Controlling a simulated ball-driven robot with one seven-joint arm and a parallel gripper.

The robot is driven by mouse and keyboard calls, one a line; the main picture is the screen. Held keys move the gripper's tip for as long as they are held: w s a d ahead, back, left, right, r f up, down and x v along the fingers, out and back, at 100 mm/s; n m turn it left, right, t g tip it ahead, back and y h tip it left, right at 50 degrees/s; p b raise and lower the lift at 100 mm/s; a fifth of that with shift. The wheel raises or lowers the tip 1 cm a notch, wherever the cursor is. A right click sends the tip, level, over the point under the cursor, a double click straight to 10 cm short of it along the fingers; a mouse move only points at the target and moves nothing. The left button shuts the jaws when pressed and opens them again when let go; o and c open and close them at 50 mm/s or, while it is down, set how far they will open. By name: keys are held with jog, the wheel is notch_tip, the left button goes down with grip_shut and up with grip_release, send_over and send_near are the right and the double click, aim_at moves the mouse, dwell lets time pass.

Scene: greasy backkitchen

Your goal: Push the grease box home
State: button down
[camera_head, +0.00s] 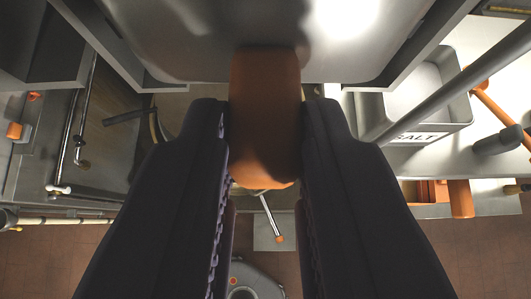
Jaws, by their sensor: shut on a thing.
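My gripper (267,130) is in the middle of the camera_head view, its two dark jaws on either side of an orange handle (265,85). It is shut on this handle. The handle meets a shiny grey metal body (190,30) at the top of the view, which looks like the grease box. Its far parts are out of view, so I cannot tell how far in it sits. Grey metal edges run along its left and right sides.
At the right, a pale bin labelled SALT (425,95) stands behind a grey bar (440,85), with orange-handled things nearby. At the left are a metal counter (35,165) and thin pipes (72,130). Brown tiled floor (60,260) and a round grey object (252,280) lie below.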

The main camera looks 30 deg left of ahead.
jog(key=c, duration=0.9)
grip_release()
